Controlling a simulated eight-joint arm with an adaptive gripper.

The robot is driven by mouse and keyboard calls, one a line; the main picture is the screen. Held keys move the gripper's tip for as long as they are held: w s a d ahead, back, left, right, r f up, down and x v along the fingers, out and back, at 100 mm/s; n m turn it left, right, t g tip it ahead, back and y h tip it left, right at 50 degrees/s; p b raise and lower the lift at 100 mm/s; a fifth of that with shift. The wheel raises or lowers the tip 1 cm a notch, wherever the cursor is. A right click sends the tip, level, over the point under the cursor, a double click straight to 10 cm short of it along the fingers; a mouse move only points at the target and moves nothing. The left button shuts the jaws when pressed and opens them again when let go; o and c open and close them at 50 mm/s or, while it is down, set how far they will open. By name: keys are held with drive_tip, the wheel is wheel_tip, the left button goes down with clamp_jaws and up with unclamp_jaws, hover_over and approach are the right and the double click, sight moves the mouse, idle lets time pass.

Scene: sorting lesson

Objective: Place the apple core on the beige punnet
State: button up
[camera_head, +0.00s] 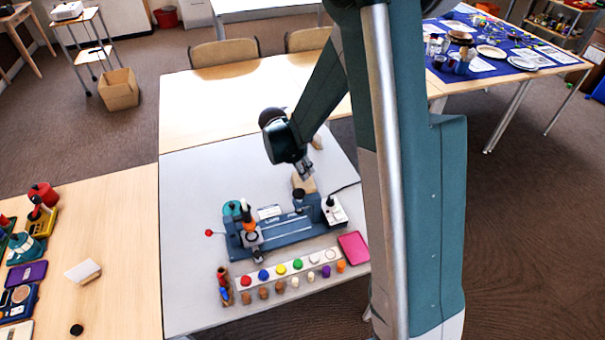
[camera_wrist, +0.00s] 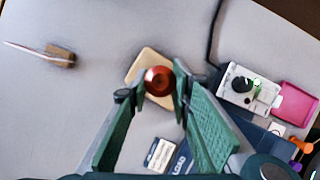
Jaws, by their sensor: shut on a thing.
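My gripper (camera_wrist: 158,92) is shut on a round, shiny red-brown thing, which I take for the apple core (camera_wrist: 158,80). The fingers press it from both sides. In the wrist view it lies over the beige punnet (camera_wrist: 148,58), a small tan square with rounded corners. I cannot tell whether the core touches the punnet or hangs above it. The core cannot be made out there.
A blue device (camera_head: 285,236) stands close in front of the punnet, with a white box with a black knob (camera_wrist: 248,90) beside it. A pink tray (camera_head: 354,248) and a strip of coloured pieces (camera_head: 290,268) lie nearer. The grey table (camera_head: 190,190) is clear at left.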

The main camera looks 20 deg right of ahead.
drive_tip(key=shift+f, duration=0.9)
drive_tip(key=shift+f, duration=0.2)
drive_tip(key=o, duration=0.8)
drive_tip(key=shift+c, duration=0.2)
drive_tip(key=shift+r, duration=0.1)
drive_tip(key=shift+r, duration=0.1)
drive_tip(key=p+v, duration=0.2)
drive_tip(key=v, duration=1)
drive_tip(key=shift+s, duration=0.1)
